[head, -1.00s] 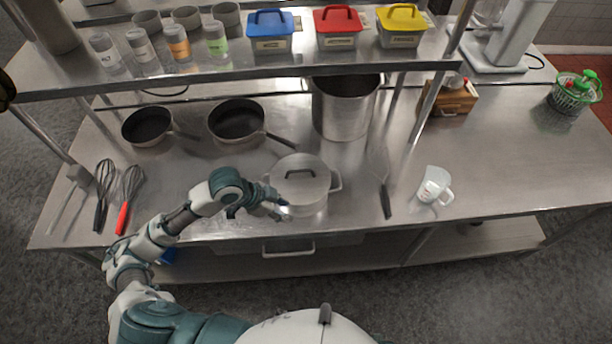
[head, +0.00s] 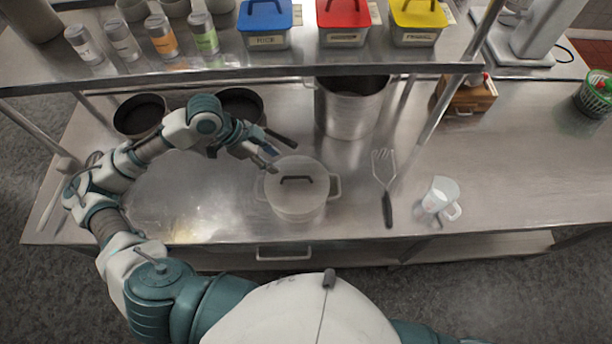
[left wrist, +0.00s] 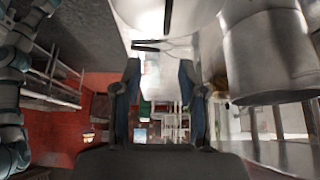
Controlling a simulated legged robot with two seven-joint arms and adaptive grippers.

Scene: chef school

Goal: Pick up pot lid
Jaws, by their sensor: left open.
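The pot lid (head: 312,170) is pale, round, and has a dark bar handle (head: 297,179). It sits on a light pot (head: 298,212) with two side handles, near the front of the steel counter. My left gripper (head: 270,158) is open and empty, just behind and left of the lid, apart from its handle. In the left wrist view the open fingers (left wrist: 160,80) frame a gap, and a pale surface, which looks like the lid (left wrist: 195,14), fills the top. My right gripper is not in view.
A tall stockpot (head: 350,112) stands behind the lid. Two frying pans (head: 140,115) lie back left, partly behind my arm. A spatula (head: 386,185) and a measuring cup (head: 440,197) lie to the right. A shelf (head: 250,73) overhangs the back of the counter.

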